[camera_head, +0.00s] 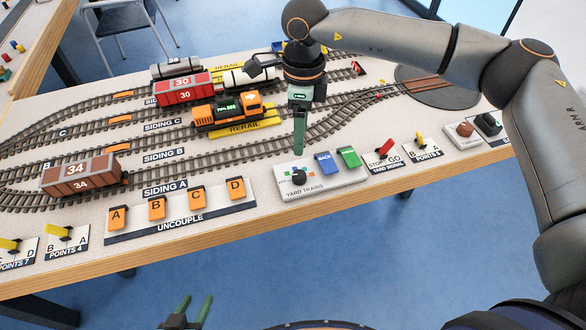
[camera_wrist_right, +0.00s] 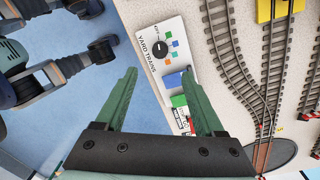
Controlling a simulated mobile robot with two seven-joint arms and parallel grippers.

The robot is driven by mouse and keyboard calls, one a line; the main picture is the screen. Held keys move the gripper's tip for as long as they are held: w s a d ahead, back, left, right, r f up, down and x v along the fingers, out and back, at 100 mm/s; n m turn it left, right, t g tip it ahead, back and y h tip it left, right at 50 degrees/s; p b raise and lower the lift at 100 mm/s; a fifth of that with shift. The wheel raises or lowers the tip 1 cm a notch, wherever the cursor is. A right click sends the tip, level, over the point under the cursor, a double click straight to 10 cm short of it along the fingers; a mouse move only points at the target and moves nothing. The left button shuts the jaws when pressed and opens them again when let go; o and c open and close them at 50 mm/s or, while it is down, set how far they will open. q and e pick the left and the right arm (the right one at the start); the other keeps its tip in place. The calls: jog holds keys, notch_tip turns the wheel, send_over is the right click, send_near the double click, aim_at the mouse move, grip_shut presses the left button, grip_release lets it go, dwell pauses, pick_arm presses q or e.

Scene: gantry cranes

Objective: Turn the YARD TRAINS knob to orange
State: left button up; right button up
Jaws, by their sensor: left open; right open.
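The YARD TRAINS panel (camera_head: 325,190) is a white plate at the table's front edge, with a black round knob (camera_head: 299,177) on its left part. In the right wrist view the knob (camera_wrist_right: 159,48) has small green, blue and orange squares along one side; its exact pointing is too small to tell. My right gripper (camera_head: 299,150) is above and behind the knob in the head view, fingers downward. In the wrist view its green fingers (camera_wrist_right: 160,72) are apart and empty, with the knob just beyond the tips. My left gripper (camera_head: 192,312) is open and empty, low in front of the table.
Blue (camera_head: 326,163) and green (camera_head: 348,157) buttons sit beside the knob. The YARD SIGNAL lever (camera_head: 385,150) is to the right, the orange UNCOUPLE buttons (camera_head: 157,208) to the left. Behind are tracks, an orange locomotive (camera_head: 227,112) and wagons (camera_head: 82,177).

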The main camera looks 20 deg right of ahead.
aim_at(300, 174)
jog(key=f, duration=1.1)
jog(key=shift+s+f, duration=0.3)
jog(key=shift+f, duration=0.05)
grip_shut()
